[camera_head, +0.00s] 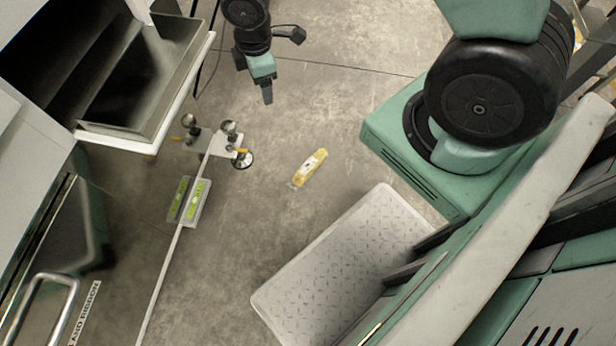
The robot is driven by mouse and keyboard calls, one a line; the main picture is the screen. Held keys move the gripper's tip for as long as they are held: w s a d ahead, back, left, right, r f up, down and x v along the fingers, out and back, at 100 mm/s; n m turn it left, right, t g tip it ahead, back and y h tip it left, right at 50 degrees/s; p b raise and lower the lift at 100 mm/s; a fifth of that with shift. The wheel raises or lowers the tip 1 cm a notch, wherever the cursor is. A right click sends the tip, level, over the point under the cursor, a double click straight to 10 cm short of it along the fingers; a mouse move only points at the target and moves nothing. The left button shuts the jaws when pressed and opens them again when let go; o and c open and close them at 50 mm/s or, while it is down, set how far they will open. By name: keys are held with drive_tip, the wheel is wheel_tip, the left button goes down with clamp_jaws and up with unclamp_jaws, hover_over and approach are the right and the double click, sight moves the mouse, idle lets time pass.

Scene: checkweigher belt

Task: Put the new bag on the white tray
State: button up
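A small yellow bag (310,167) with a pale label lies by itself on the grey floor near the middle of the view. A pale, round-cornered panel with a raised pattern (345,265) is at lower centre, bare on top; it looks like the white tray, but I cannot be sure. My gripper (267,95) hangs at the top, left of centre, below a black wrist joint. It is above and left of the yellow bag in the picture, apart from it. Its fingers are too small and edge-on to tell open from shut.
At upper left stands a steel open-topped bin (150,75) with a white lower edge. Two green-labelled packs (187,200) lie by a thin pale rail (172,250). Round-headed fittings (230,140) stand nearby. A steel cabinet with a handle (45,300) fills the lower left.

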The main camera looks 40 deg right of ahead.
drive_tip(key=d+f+n+b, duration=0.1)
drive_tip(key=d+f+b, duration=0.25)
drive_tip(key=f, duration=0.65)
drive_tip(key=d+f+n+b, duration=0.2)
drive_tip(key=f+b, duration=0.3)
drive_tip(key=f, duration=0.4)
drive_tip(key=n+g+b, duration=0.1)
drive_tip(key=n+b, duration=0.2)
drive_tip(key=b, duration=1.3)
hover_over(308, 166)
drive_tip(key=f, duration=2.7)
drive_tip(key=shift+w+f, duration=0.15)
drive_tip(key=shift+w, duration=0.1)
drive_tip(key=f+b, duration=0.1)
drive_tip(key=f, duration=0.1)
drive_tip(key=f+b, duration=0.4)
drive_tip(key=shift+s+f, duration=0.2)
drive_tip(key=shift+s, duration=0.05)
drive_tip(key=shift+r, duration=0.1)
drive_tip(key=c, duration=1.4)
drive_tip(key=shift+o, duration=0.2)
